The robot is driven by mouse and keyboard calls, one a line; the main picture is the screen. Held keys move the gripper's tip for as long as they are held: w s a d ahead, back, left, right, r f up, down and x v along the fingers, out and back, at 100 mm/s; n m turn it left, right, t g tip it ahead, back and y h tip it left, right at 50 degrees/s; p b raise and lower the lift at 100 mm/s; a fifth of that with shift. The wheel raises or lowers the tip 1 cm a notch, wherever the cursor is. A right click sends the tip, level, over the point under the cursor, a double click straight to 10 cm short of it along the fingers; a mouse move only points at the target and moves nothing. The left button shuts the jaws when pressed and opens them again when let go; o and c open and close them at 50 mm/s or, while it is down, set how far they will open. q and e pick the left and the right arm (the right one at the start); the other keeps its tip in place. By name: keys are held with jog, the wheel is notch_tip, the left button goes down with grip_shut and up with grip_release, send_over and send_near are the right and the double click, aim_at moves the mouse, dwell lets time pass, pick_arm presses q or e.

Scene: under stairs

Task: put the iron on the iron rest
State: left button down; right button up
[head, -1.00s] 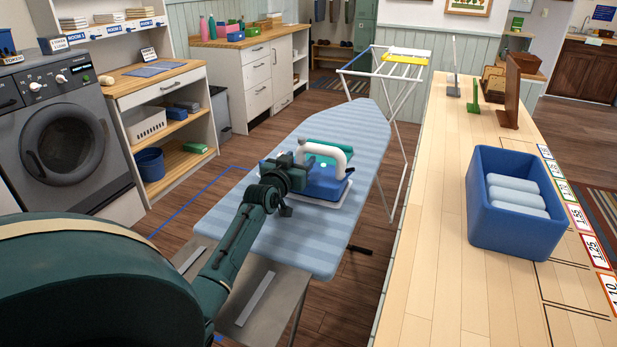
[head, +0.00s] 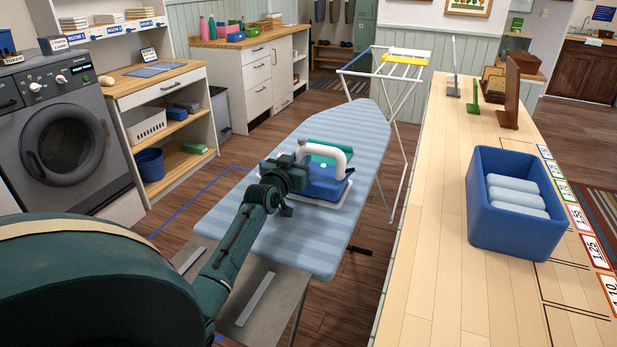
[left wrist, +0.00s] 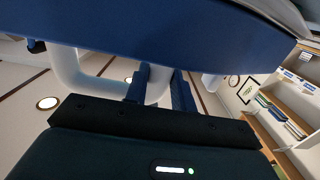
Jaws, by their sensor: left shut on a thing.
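The iron (head: 322,186) has a blue body, a green upper part and a white handle. It is over the middle of the ironing board, roughly level. A pale flat plate, likely the iron rest (head: 343,203), shows as a rim under the iron; I cannot tell whether they touch. My left gripper (head: 298,175) reaches in from the left and is shut on the iron's handle. In the left wrist view the white handle (left wrist: 158,88) passes between the two fingers, with the blue body (left wrist: 190,45) close by. My right gripper is not in view.
The blue-striped ironing board (head: 310,245) is mostly bare around the iron. A wooden counter (head: 425,230) on the right holds a blue bin (head: 515,235) with rolled towels. A drying rack (head: 400,75) stands behind the board. A washing machine (head: 60,140) is at the left.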

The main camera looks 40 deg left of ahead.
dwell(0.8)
pick_arm(q)
jog(key=shift+w+a+r, duration=0.1)
jog(key=shift+r, duration=0.45)
notch_tip(320, 180, up, 10)
jog(key=shift+f, duration=0.25)
